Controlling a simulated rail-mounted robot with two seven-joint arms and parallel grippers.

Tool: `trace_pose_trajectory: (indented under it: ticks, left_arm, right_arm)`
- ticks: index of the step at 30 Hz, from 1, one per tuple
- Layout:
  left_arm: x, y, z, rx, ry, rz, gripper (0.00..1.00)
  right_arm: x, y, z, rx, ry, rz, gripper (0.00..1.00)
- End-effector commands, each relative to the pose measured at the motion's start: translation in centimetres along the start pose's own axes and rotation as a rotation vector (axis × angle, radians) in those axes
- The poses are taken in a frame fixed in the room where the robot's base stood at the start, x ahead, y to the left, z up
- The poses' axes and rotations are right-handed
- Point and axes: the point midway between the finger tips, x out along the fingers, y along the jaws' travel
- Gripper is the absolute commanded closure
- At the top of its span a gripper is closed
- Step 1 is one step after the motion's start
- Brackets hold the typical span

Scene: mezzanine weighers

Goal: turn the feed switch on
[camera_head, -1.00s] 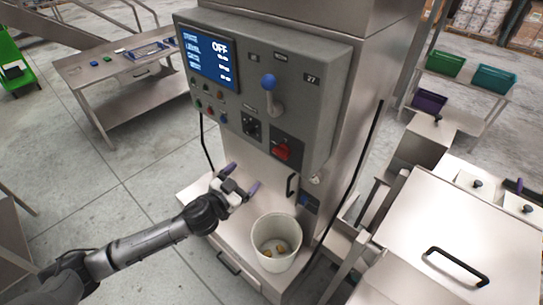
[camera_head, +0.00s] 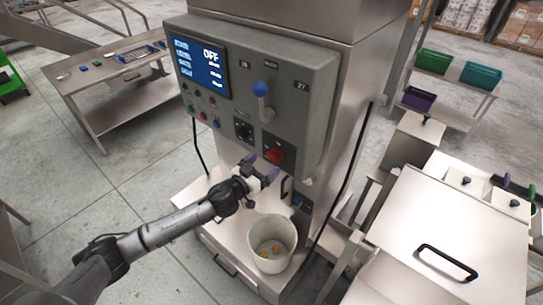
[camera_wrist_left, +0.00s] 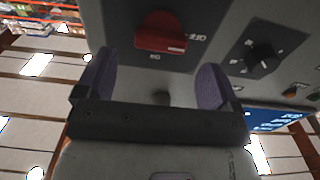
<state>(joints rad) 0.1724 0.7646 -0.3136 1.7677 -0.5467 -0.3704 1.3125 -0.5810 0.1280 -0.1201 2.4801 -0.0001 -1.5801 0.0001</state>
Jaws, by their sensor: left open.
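The grey control panel (camera_head: 305,85) has a screen (camera_head: 201,66) whose top line reads OFF. It carries a red rotary switch (camera_head: 275,154) on a black plate, a black rotary knob (camera_head: 243,131) and a blue-ball lever (camera_head: 261,90). I cannot read which is labelled feed. My left gripper (camera_head: 260,168) is open and empty, just below the red switch. In the left wrist view, the red switch (camera_wrist_left: 160,34) lies beyond the fingertips, between and above them, with no contact visible; the black knob (camera_wrist_left: 262,58) is to the right.
A white bucket (camera_head: 259,240) with a few small pieces inside stands on the machine's ledge under my left arm. A vertical handle (camera_head: 286,188) is close right of the gripper. A steel lidded box (camera_head: 440,225) is at the right, a table (camera_head: 110,68) at the left.

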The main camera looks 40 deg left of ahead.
Motion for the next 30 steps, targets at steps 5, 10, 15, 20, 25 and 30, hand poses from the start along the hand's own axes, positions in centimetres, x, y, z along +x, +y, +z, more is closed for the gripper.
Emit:
trace_pose_trajectory:
  ticks: [5,10,15,20,25,30]
  left_arm:
    - [2.4,0.0,-0.2,0.0,0.001,-0.001,0.13]
    - [3.8,0.0,-0.1,0.0,0.001,0.0,0.13]
    - [4.4,0.0,0.0,0.001,0.0,0.0,0.13]
    - [4.5,0.0,0.0,0.001,0.0,0.0,0.13]
    - [4.5,0.0,0.0,0.001,0.0,0.0,0.13]
    - [4.5,0.0,0.0,0.001,0.0,0.0,0.29]
  right_arm:
    - [-0.6,0.0,-0.2,0.0,0.0,0.0,0.33]
    - [-0.8,-0.1,-0.3,0.003,0.0,-0.002,0.33]
    - [-0.9,-0.2,-0.3,0.006,0.001,-0.005,0.33]
    - [-0.9,-0.3,-0.4,0.01,0.002,-0.008,0.33]
    - [-0.9,-0.3,-0.4,0.011,0.002,-0.009,0.33]
    - [-0.9,-0.3,-0.4,0.01,0.002,-0.008,0.33]
